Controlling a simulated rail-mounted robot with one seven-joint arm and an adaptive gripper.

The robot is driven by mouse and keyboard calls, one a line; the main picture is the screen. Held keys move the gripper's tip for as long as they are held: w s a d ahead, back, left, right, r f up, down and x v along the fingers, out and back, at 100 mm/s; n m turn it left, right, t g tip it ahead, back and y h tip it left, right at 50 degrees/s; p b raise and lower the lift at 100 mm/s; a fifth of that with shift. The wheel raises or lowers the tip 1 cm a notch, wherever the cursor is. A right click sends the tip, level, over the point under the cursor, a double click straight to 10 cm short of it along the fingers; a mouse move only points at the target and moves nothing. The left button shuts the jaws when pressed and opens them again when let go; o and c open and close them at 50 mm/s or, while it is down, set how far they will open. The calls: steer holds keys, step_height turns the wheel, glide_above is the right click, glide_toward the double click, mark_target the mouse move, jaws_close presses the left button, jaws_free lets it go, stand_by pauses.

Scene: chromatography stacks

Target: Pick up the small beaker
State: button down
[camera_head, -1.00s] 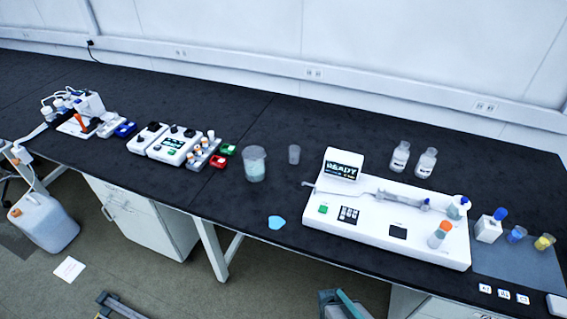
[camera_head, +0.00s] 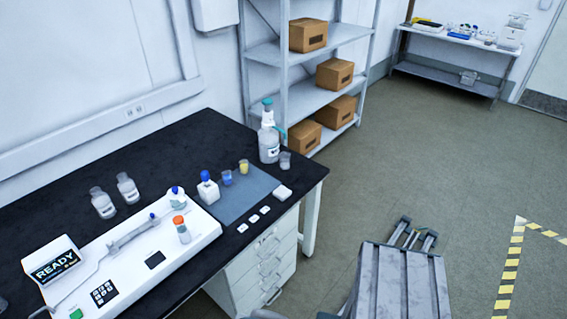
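A small clear beaker (camera_head: 285,160) stands upright at the right end of the black bench, beside a large dispenser bottle (camera_head: 268,140). Two small cups stand on the grey-blue mat (camera_head: 248,201), one with blue contents (camera_head: 227,177) and one with yellow (camera_head: 243,166). A sliver of a clear vessel (camera_head: 2,304) shows at the lower left edge, mostly cut off. I cannot tell for certain which vessel is the task's small beaker.
A white READY instrument (camera_head: 140,255) fills the bench front, with two clear bottles (camera_head: 128,188) behind it. A blue-capped bottle (camera_head: 208,188) stands by the mat. Shelves with boxes (camera_head: 335,73) stand beyond the bench. The floor to the right is mostly open.

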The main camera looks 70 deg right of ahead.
steer(key=shift+c, duration=1.7)
jaws_free()
